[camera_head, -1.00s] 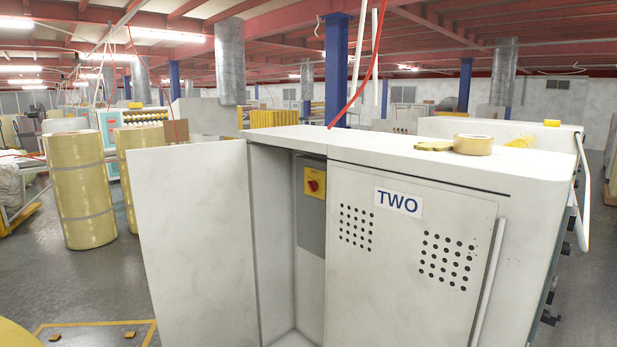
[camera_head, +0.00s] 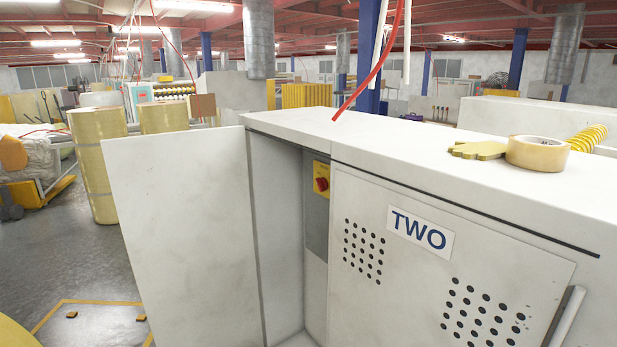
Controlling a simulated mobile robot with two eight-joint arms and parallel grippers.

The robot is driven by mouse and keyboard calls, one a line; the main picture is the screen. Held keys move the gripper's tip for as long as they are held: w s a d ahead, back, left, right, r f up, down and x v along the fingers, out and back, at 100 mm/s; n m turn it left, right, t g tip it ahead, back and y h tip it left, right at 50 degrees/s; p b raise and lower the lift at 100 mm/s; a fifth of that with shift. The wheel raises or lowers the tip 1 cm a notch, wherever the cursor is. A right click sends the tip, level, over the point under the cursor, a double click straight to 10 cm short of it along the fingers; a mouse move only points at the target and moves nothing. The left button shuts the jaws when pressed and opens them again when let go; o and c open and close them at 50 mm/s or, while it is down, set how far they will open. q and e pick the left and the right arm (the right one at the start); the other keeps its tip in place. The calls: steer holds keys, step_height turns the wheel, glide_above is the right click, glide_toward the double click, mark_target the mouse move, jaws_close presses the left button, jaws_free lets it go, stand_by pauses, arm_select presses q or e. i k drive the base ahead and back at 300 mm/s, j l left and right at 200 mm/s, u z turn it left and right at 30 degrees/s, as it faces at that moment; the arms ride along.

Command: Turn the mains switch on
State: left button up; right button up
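The mains switch is a red rotary knob (camera_head: 322,184) on a yellow plate (camera_head: 321,169). It sits high on a grey panel (camera_head: 317,228) inside the open compartment of a white cabinet (camera_head: 285,215). The compartment's left door (camera_head: 185,225) stands open toward me. The closed right door (camera_head: 400,285) carries a sign reading TWO (camera_head: 419,234) and perforated vent holes. The knob's exact setting is too small to tell. Neither of my grippers is in view.
A tape roll (camera_head: 538,153) and a yellow glove-like item (camera_head: 478,150) lie on the cabinet top. A red hose (camera_head: 385,60) hangs above it. Large yellowish rolls (camera_head: 99,160) stand behind at left. The grey floor (camera_head: 50,255) at left is open, with yellow marking (camera_head: 100,302).

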mark_target(322, 184)
steer(key=i+j+u, duration=0.15)
steer(key=i+u, duration=0.2)
steer(key=i, duration=0.35)
steer(key=i+u, duration=0.35)
steer(key=i, duration=0.35)
steer(key=i+j, duration=0.1)
steer(key=i, duration=0.2)
steer(key=u, duration=0.05)
